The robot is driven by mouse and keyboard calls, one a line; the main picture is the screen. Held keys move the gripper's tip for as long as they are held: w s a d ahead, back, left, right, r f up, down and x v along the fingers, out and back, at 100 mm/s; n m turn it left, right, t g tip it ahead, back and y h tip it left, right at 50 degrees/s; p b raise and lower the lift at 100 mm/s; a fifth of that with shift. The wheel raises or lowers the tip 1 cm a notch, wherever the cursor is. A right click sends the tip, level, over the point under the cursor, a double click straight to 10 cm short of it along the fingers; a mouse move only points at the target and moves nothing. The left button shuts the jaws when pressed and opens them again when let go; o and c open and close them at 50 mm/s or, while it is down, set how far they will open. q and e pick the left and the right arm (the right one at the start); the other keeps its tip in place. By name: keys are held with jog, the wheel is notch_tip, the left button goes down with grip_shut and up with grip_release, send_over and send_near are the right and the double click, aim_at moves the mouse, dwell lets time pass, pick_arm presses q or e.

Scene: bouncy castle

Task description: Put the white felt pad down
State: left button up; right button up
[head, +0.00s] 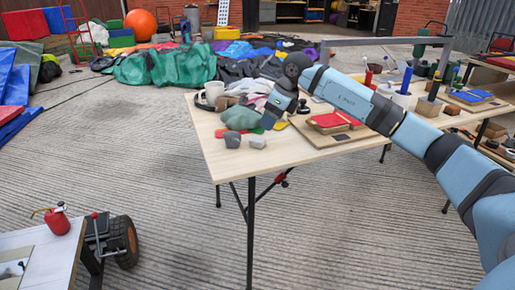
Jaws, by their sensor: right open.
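My right arm reaches in from the right over the wooden folding table. My right gripper (272,118) points down over the table's cluttered left part, its jaws open, beside a heap of coloured cloth pieces (240,117). I cannot make out a white felt pad for certain. Pale pieces lie behind the gripper, small and partly hidden by it. The table (220,165) has a bare light wood strip along its front edge. My left gripper is not in view.
Two grey blocks (257,142) lie near the table's front. A board with a red pad (328,121) lies right of my gripper. A white cup (402,97) stands further right. A red can (57,220) stands at lower left.

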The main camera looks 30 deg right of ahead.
aim_at(263, 140)
jog(key=b+x, duration=0.1)
jog(key=x, duration=0.3)
jog(key=b+x, duration=0.2)
jog(key=x, duration=0.1)
jog(key=b+x, duration=0.1)
jog(key=x, duration=0.1)
jog(key=shift+d+f, duration=0.15)
jog(key=shift+d, duration=0.2)
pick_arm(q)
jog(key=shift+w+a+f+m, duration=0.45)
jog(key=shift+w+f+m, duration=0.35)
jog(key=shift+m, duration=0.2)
pick_arm(e)
jog(key=c, duration=1.1)
